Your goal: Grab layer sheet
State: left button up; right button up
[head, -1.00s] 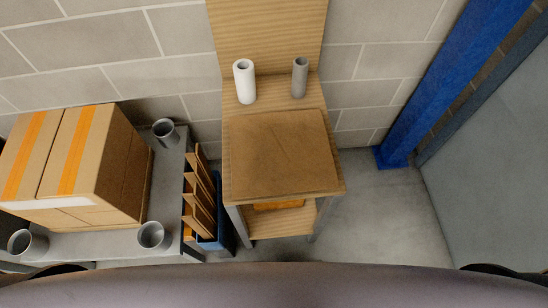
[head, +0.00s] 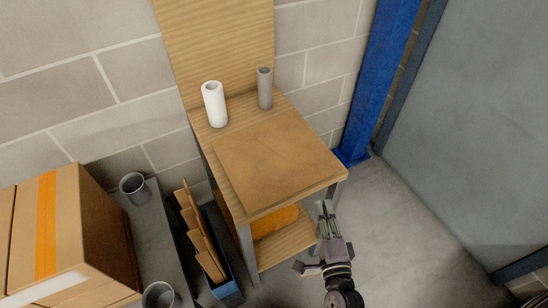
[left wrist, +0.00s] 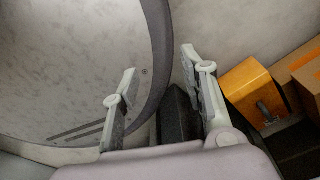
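The layer sheet (head: 275,155), a flat brown square sheet, lies on the top of the wooden stand (head: 225,115) in the head view. My right gripper (head: 315,237) is below and in front of the stand's front right corner, its fingers apart and nothing between them. It is clear of the sheet. My left gripper (left wrist: 158,63) shows only in the left wrist view, with its two fingers spread and empty. The sheet does not show in that view.
A white roll (head: 214,104) and a grey cylinder (head: 265,88) stand behind the sheet. An orange item (head: 275,221) lies on the lower shelf. Left are a blue bin (head: 227,289) with cardboard pieces and a large carton (head: 85,235). A blue post (head: 380,80) stands right; floor there is clear.

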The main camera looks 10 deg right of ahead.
aim_at(315, 174)
jog(key=w+b, duration=0.1)
jog(key=w, duration=0.5)
jog(key=w+b, duration=0.1)
jog(key=w, duration=0.5)
jog(key=shift+d+f, duration=0.15)
jog(key=shift+f, duration=0.05)
pick_arm(q)
jog(key=f, duration=0.1)
jog(key=a+f, duration=0.1)
jog(key=shift+s+a+f, duration=0.15)
jog(key=shift+a+f, duration=0.05)
jog(key=shift+f, duration=0.2)
pick_arm(e)
jog(key=shift+s+r, duration=0.1)
jog(key=shift+c, duration=0.3)
pick_arm(q)
jog(key=shift+d, duration=0.1)
pick_arm(e)
grip_shut()
